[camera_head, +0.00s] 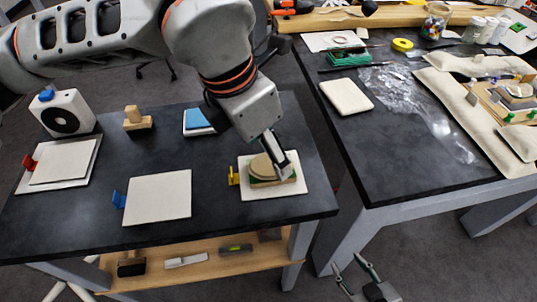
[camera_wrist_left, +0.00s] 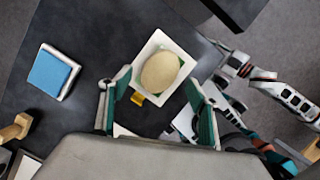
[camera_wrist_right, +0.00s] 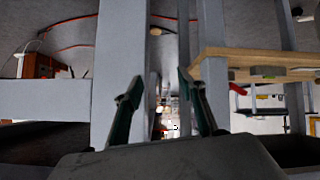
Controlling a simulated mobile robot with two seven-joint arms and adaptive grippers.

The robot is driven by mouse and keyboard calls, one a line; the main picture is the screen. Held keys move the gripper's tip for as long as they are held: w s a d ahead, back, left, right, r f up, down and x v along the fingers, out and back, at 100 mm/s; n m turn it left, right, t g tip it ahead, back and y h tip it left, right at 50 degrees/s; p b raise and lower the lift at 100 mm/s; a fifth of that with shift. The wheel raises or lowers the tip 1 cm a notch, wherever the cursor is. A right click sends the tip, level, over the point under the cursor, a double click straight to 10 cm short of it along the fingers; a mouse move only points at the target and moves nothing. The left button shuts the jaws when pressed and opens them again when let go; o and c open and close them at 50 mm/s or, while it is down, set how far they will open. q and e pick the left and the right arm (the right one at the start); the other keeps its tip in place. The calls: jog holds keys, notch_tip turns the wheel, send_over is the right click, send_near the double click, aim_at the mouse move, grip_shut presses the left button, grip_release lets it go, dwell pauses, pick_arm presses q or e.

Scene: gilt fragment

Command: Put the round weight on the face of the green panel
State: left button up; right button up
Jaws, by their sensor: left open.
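A tan, round, disc-like piece (camera_head: 263,165), likely the round weight, lies on a green piece (camera_head: 257,180), likely the green panel. The green piece sits on a white square board (camera_head: 299,186) near the right front corner of the left table. In the left wrist view the disc (camera_wrist_left: 161,71) covers most of the green, which shows only at its edges. My left gripper (camera_head: 279,158) is open over the disc's right side, its fingers apart; whether they touch it I cannot tell.
A yellow clip (camera_head: 234,176) stands at the board's left edge. A bare white board (camera_head: 158,198) with a blue clip (camera_head: 118,199) lies to the left. A wooden block (camera_head: 138,122) and a blue pad (camera_head: 198,120) are behind. A second, cluttered table (camera_head: 420,184) stands right.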

aim_at(255, 175)
pick_arm(q)
jog(key=p+v, duration=0.1)
jog(key=v, duration=0.8)
jog(key=shift+s, duration=0.1)
